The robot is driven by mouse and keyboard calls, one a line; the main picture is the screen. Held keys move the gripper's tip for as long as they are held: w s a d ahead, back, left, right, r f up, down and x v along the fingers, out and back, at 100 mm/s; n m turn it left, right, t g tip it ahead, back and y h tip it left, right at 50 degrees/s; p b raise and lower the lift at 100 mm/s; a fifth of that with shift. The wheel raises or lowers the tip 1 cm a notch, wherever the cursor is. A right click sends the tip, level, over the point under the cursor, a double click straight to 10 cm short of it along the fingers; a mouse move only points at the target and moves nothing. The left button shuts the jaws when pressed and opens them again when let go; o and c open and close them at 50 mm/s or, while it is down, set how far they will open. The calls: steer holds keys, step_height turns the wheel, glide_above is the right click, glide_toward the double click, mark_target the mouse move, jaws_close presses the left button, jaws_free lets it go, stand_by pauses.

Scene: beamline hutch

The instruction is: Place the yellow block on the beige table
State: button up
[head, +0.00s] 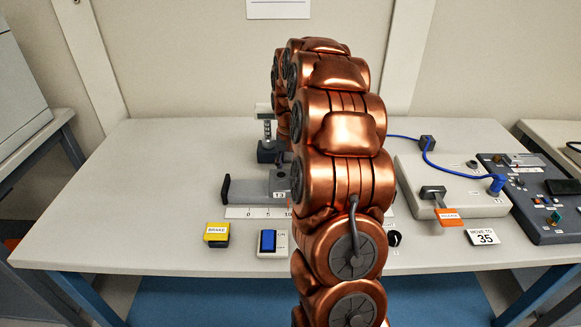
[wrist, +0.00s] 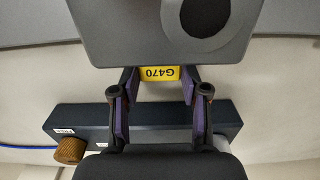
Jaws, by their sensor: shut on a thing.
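A yellow block (wrist: 159,73) marked G470 shows between my fingertips in the wrist view. My gripper (wrist: 160,80), with purple pads, is shut on it. A grey part (wrist: 120,30) with a dark round opening lies at the block's far edge; whether they touch cannot be told. In the head view my copper arm hides the gripper and this block. The pale beige-grey table (head: 150,150) fills the middle of the head view. A separate yellow and black piece marked BRAKE (head: 216,234) sits near its front edge.
A blue switch (head: 268,240), a grey slide (head: 250,190) on a scale and a post (head: 267,140) stand on the table. At right are a white box (head: 440,170) with a blue cable, a card (head: 484,237) and a dark panel (head: 530,190). The table's left part is clear.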

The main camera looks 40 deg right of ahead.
steer(key=shift+f, duration=0.15)
steer(key=o, duration=0.8)
step_height(320, 180, up, 12)
steer(key=shift+r+b, duration=0.15)
steer(key=shift+b, duration=0.2)
